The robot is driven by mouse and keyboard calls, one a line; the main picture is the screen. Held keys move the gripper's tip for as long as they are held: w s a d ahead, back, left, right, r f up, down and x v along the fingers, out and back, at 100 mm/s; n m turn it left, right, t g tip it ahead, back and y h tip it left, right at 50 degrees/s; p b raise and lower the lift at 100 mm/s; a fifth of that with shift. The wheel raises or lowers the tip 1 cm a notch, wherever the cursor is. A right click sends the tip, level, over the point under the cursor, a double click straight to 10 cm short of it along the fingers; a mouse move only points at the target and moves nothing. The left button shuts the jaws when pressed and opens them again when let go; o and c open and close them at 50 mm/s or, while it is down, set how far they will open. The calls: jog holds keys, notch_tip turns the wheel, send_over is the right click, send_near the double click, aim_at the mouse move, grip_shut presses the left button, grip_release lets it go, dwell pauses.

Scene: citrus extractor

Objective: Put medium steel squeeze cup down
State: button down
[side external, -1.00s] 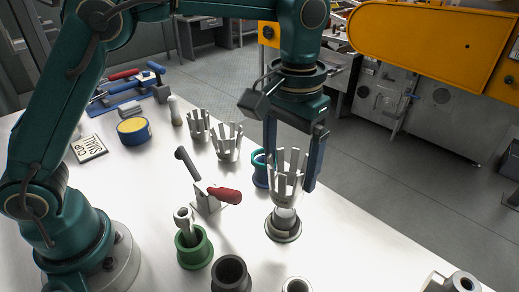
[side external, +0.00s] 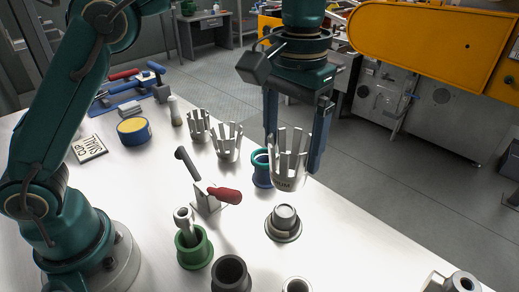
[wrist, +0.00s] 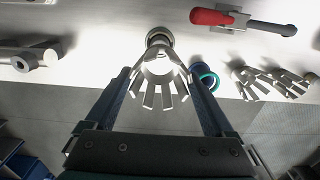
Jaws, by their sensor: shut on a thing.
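The medium steel squeeze cup (side external: 289,160) is a pronged steel cup with lettering ending in "UM" on its base. My gripper (side external: 293,165) is shut on it and holds it upright in the air. In the wrist view the cup (wrist: 160,82) sits between the two fingers of my gripper (wrist: 168,80). A round steel pedestal (side external: 284,222) stands on the table below the cup, apart from it. Two other pronged cups, one (side external: 198,126) smaller and one (side external: 228,142) larger, stand on the table to the left.
A blue and teal ring-shaped holder (side external: 262,168) stands just left of the held cup. A red-handled lever clamp (side external: 222,194) and a green holder (side external: 194,248) are further left. A "SMALL CUP" plate (side external: 89,149) lies near a yellow tin (side external: 133,131). The table right of the pedestal is mostly clear.

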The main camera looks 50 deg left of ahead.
jog(key=a+r+n, duration=0.2)
jog(key=a+n, duration=0.3)
jog(key=a, duration=0.6)
jog(key=a+r+n, duration=0.2)
jog(key=a+n, duration=0.3)
jog(key=a, duration=0.6)
jog(key=s+a+n, duration=0.8)
jog(key=a, duration=0.5)
jog(key=shift+d+f, duration=0.15)
jog(key=shift+f, duration=3.95)
jog(key=shift+d+f, duration=0.1)
jog(key=shift+f, duration=3.95)
